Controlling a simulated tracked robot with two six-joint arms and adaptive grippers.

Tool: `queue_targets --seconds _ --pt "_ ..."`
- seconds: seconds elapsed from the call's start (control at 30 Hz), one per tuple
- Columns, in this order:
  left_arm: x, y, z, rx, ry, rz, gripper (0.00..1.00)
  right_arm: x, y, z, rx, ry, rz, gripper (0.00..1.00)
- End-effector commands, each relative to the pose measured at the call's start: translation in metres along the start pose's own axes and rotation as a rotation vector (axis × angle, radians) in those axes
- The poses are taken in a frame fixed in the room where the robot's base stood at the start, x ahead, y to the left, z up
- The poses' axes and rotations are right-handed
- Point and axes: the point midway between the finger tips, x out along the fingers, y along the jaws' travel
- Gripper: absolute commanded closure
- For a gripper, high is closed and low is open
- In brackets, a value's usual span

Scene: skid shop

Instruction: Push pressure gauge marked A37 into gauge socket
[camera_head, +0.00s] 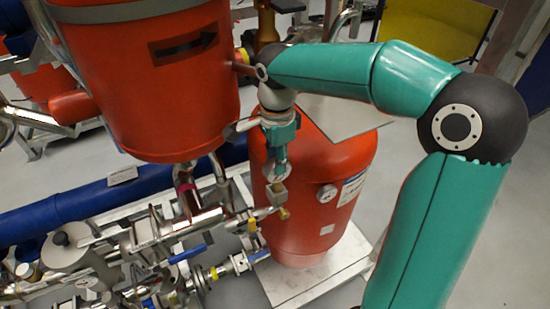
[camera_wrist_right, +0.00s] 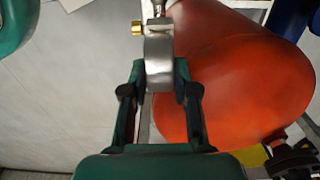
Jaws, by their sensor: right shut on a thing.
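My right gripper (camera_head: 279,160) reaches down in front of the lower red tank and is shut on a round, silver-cased pressure gauge (camera_head: 277,173). In the right wrist view, the fingers (camera_wrist_right: 161,85) clasp the gauge (camera_wrist_right: 160,55) by its sides, and its case is seen edge-on. The gauge's stem end points at a metal fitting (camera_wrist_right: 158,7) with a brass knob beside it. In the head view this fitting (camera_head: 278,193) is just below the gauge; I cannot tell whether the stem is inside it. The A37 marking is not readable. My left gripper is not in view.
A larger red tank (camera_head: 155,95) is at upper left. Pipes and valves (camera_head: 140,240) crowd the lower left. Open grey floor lies at right.

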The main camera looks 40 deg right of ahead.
Motion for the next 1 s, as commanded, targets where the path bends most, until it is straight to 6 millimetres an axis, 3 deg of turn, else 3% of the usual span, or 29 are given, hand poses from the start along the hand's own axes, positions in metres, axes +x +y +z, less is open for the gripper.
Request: queue_targets --seconds 1.0 --pt "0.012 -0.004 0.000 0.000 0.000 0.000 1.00 0.016 0.000 0.001 -0.001 0.000 -0.001 0.91"
